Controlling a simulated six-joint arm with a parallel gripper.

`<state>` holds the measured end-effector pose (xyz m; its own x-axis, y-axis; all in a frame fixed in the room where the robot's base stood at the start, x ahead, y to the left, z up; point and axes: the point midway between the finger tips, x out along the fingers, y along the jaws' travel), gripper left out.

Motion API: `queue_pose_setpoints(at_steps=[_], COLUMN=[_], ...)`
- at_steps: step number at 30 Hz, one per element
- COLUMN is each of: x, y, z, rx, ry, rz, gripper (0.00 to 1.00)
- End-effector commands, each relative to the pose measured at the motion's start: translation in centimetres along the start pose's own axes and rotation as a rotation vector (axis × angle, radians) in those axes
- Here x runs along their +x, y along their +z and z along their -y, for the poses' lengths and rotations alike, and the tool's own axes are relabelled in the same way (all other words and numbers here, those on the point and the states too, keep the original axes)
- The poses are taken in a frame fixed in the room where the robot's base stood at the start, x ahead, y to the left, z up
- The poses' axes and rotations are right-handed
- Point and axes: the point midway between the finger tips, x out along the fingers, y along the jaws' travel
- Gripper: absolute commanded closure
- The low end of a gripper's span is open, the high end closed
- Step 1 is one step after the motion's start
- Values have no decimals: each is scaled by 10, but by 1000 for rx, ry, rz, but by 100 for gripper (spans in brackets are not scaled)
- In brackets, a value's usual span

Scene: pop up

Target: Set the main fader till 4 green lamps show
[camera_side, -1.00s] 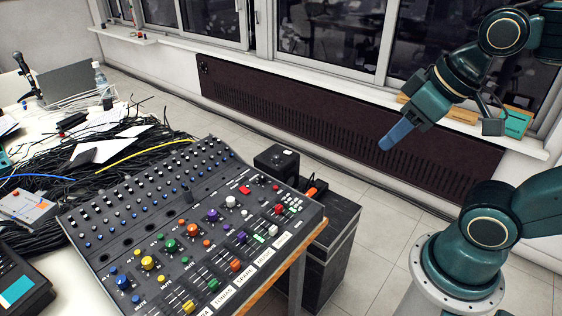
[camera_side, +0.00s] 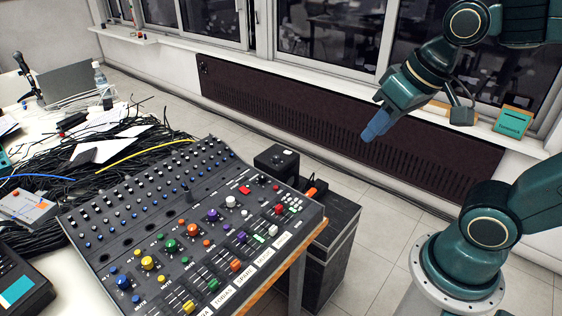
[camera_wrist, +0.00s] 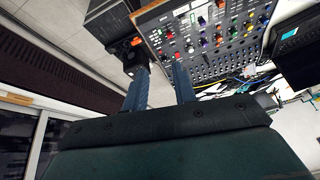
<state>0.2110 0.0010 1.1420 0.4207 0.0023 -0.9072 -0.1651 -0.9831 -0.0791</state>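The mixing desk (camera_side: 150,215) lies tilted on the table, with a row of coloured fader caps along its front right side. A red cap (camera_side: 279,209) sits at the far right end of the row, by a cluster of small pale lamps (camera_side: 294,204). Which lamps are lit is too small to tell. I cannot read for certain which fader is the main one. My gripper (camera_side: 374,127) hangs in the air to the right of the desk, well apart from it. In the wrist view its two blue fingers (camera_wrist: 160,72) are apart with nothing between them.
Cables (camera_side: 100,150) crowd behind the desk. The windowsill (camera_side: 400,95) runs behind my gripper. The air above the desk is clear.

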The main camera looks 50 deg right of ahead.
Motion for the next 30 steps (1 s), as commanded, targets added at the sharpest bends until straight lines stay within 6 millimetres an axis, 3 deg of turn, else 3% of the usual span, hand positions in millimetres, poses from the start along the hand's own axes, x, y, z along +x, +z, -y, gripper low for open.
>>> queue_pose_setpoints(at_steps=[14, 30], x=[63, 168], y=[-58, -95], z=[15, 29], rx=[427, 906], ry=[52, 179], rz=[132, 245], gripper=[73, 73])
